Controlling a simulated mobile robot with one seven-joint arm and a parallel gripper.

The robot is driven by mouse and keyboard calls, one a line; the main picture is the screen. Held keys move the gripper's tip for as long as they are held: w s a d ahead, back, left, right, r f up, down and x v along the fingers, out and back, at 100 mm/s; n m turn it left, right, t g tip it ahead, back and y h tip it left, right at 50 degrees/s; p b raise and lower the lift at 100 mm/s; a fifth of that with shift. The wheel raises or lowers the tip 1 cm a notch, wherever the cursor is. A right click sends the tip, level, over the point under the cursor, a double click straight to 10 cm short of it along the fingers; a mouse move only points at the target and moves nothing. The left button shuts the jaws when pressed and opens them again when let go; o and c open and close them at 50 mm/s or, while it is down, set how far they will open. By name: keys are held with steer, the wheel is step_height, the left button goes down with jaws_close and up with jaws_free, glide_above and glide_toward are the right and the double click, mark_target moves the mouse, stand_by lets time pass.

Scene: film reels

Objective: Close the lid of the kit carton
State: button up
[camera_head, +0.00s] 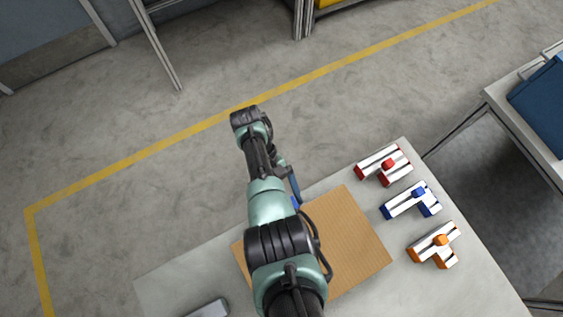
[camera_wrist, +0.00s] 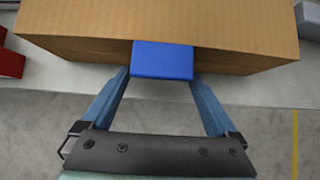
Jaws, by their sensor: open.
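The kit carton (camera_wrist: 70,50) is brown cardboard, and its flat brown lid (camera_head: 345,235) lies over it in the head view, partly behind my arm. The lid looks level, but I cannot tell whether it is fully down. A blue tab (camera_wrist: 162,60) sticks out at the middle of the lid's near edge in the wrist view. My gripper (camera_wrist: 160,79) is open, with one blue finger on each side of the tab. The fingertips are close to the tab and the carton's side; I cannot tell whether they touch. The carton's inside is hidden.
On the grey table (camera_head: 470,285) right of the carton stand red-and-white (camera_head: 385,165), blue-and-white (camera_head: 411,201) and orange-and-white (camera_head: 435,244) pieces. A grey object (camera_head: 209,309) lies at the front left. Another table with a blue box (camera_head: 545,100) stands at right. The floor beyond is clear.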

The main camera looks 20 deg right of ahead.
steer(key=v, duration=1.3)
stand_by(0.4)
